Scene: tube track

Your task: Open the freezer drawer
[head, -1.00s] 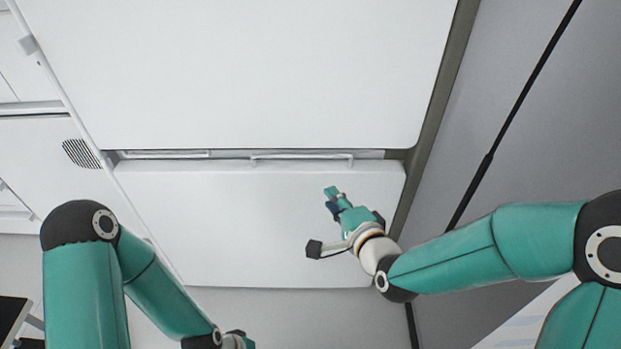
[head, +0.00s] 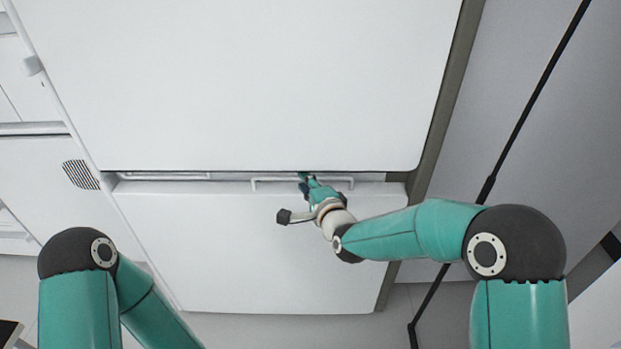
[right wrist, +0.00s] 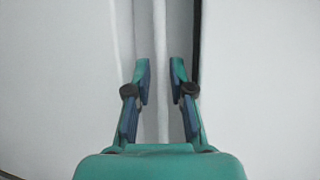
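The freezer drawer (head: 240,255) is the wide white lower front, below a larger white panel (head: 240,80). Its top edge lies along a narrow recess, and I see no opening into its inside. A thin light handle bar (head: 268,181) runs along this recess. My right gripper (head: 304,180) is at the handle. In the right wrist view its two fingers (right wrist: 160,88) are apart, with the pale handle bar (right wrist: 162,45) running between them. I cannot tell whether either finger touches it. My left gripper is out of the picture; only the left arm shows.
A grey-brown side edge (head: 440,110) borders the unit on the right, beside a grey panel with a dark line. White cabinetry with a dark vent (head: 80,174) is at the left. Grey floor shows below the drawer.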

